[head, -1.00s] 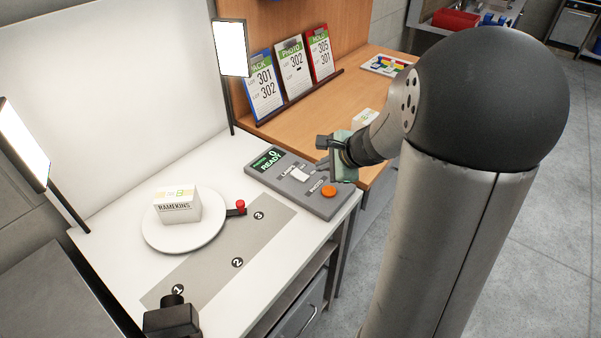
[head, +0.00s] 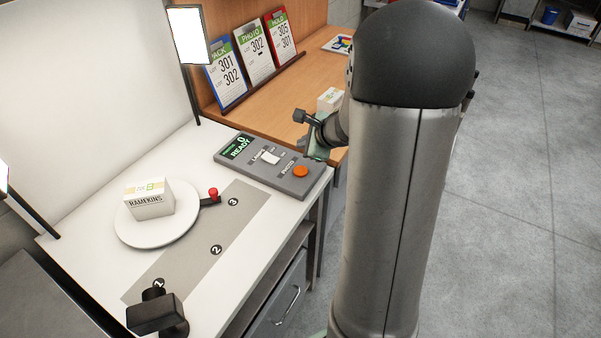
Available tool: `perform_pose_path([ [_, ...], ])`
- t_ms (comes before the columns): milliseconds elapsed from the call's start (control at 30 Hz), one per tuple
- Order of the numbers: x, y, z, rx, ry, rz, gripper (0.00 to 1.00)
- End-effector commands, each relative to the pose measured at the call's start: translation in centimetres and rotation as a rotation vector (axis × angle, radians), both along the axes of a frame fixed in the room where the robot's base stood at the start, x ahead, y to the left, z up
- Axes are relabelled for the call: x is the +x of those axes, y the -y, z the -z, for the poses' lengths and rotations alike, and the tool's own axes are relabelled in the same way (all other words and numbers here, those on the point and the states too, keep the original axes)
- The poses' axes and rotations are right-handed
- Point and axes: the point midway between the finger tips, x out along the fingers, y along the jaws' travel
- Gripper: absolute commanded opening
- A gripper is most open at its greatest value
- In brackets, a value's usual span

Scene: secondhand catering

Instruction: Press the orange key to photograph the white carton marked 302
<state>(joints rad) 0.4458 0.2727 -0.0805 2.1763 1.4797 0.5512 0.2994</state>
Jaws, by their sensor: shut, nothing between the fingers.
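The orange key (head: 301,171) is a round button at the near right end of a grey control panel (head: 222,156). The panel's green display (head: 239,146) reads 0 and READY. A white carton (head: 149,204) lettered RAMEKINS sits on a round white turntable (head: 128,232); I cannot read 302 on it. Another white carton (head: 331,99) stands on the wooden counter, partly hidden by my arm. My gripper (head: 313,146) appears shut and empty, just behind and right of the orange key in the picture. My wrist partly hides it, and it looks apart from the key.
A black camera-like device (head: 156,316) stands at the front, by a grey strip (head: 190,268) numbered 1 to 3. A red-knobbed lever (head: 213,193) juts from the turntable.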

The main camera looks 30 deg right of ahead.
Motion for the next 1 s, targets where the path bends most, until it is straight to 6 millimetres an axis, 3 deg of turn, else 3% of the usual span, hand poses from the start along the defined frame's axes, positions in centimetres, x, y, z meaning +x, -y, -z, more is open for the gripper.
perform_pose_path([
  [33,0.0,0.0,1.2,0.002,-0.001,0.001,0.00],
  [400,0.0,0.0,6.3,0.000,0.000,0.000,0.00],
  [1000,0.0,0.0,6.7,0.000,0.000,0.000,0.00],
])
